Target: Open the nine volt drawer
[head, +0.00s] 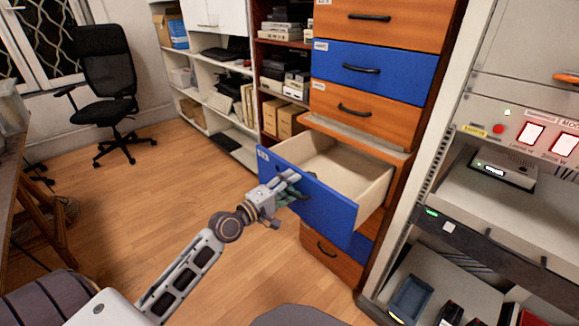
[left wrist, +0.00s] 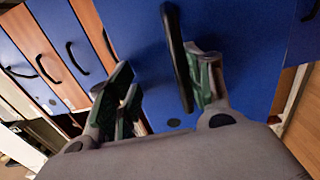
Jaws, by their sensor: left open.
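A blue-fronted drawer (head: 308,199) stands pulled well out of the wooden cabinet, and its pale inside (head: 335,163) looks empty where I can see it. A small white label (head: 263,154) is on its front, too small to read. My left gripper (head: 287,188) is at this drawer's front and hides its handle in the head view. In the left wrist view, the black handle (left wrist: 178,60) lies between the spread fingers of my left gripper (left wrist: 160,78), nearer the right finger. The gripper is open; I cannot tell whether a finger touches the handle. My right gripper is not in view.
Closed orange and blue drawers (head: 374,69) are above the open one, and an orange drawer (head: 331,257) is below. An equipment rack (head: 440,180) stands close on the right. The wooden floor (head: 130,195) is clear to the left, with an office chair (head: 108,85) further back.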

